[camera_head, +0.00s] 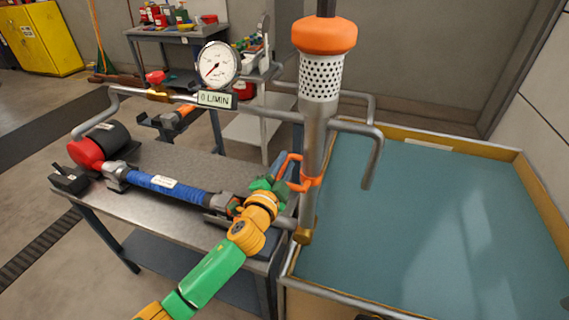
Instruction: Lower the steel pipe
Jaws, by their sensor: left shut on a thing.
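The steel pipe (313,148) stands upright near the middle of the view, at the right end of the grey workbench. It has a perforated white section and an orange cap (323,36) at its top, and a brass-coloured lower end (304,235). An orange loop handle (288,165) sticks out from an orange collar around the pipe. My left gripper (278,184), on the green and orange arm, is shut on this handle at the pipe's left side. Its fingertips are partly hidden.
A wide blue-floored tank (430,225) with a yellowish rim lies right of the pipe. The grey workbench (165,165) carries a blue hose (165,184) and a red and black motor (95,147).

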